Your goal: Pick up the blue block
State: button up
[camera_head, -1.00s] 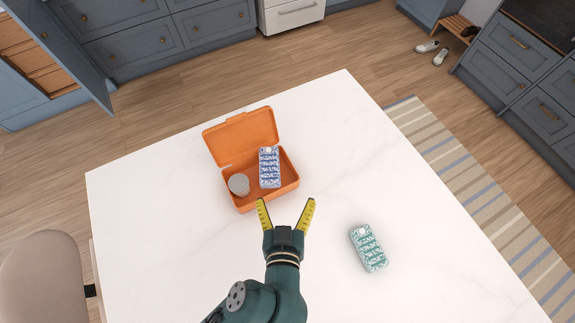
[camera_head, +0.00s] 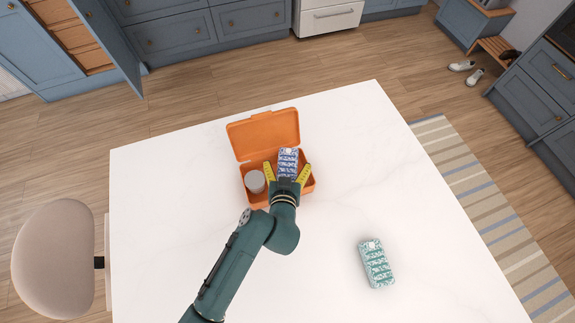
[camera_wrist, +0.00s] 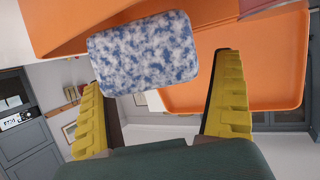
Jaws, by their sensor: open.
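The blue block (camera_head: 287,160), mottled blue and white, is in the open orange box (camera_head: 254,197) on the white table. My gripper (camera_head: 288,172) is open, with one yellow finger on each side of the block's near part in the head view. In the wrist view, the blue block (camera_wrist: 144,50) shows its end face, just beyond and between the gripper's fingertips (camera_wrist: 160,72). I cannot tell whether the fingers touch it. My gripper hides the block's near end in the head view.
A grey round object (camera_head: 254,181) is in the box, left of the block. The box's lid (camera_head: 263,135) stands open at the back. A green and white block (camera_head: 376,264) lies on the table at right. The table's right side is otherwise clear.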

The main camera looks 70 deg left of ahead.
jog(key=shift+w+a+f, duration=0.2)
jog(key=shift+a+f, duration=0.1)
jog(key=shift+a, duration=0.3)
jog(key=shift+c, duration=0.3)
